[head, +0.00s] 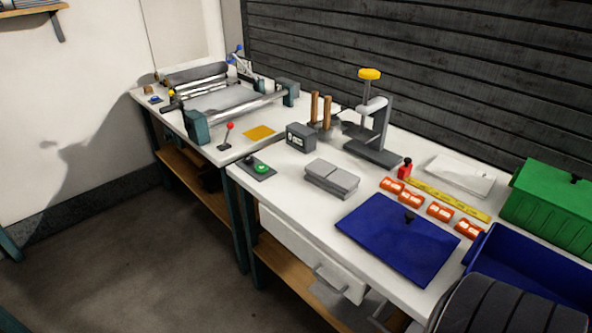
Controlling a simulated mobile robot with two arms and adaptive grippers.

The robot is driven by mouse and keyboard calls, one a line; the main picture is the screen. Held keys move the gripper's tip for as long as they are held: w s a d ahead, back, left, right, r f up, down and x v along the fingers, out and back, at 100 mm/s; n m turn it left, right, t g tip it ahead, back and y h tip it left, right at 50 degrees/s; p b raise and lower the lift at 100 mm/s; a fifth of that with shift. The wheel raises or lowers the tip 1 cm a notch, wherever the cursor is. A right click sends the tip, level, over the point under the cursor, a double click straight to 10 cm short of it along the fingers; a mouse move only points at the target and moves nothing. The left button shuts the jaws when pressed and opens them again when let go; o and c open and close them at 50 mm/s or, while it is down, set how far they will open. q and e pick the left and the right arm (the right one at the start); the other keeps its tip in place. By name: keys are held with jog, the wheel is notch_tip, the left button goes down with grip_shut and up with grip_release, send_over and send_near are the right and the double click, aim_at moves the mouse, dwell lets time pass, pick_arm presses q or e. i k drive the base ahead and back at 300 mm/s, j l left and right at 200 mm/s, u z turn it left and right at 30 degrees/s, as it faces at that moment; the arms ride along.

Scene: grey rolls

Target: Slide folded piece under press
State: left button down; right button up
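The folded piece (332,179) looks like a thick grey slab with layered edges, lying flat near the middle of the right-hand table. The press (378,135) is a grey C-shaped frame with a flat base and a yellow knob (369,74) on top. It stands behind and to the right of the folded piece, near the wall. The folded piece lies apart from the press base (372,153), with bare tabletop between them. Neither of my grippers shows in the head view.
A grey box (300,137) and two brown-handled tools (321,108) stand left of the press. A blue panel (390,245) covers the front. A roller machine (225,97) stands at left.

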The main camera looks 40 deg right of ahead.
aim_at(340, 183)
jog(key=i+z, duration=0.7)
jog(key=z, duration=0.15)
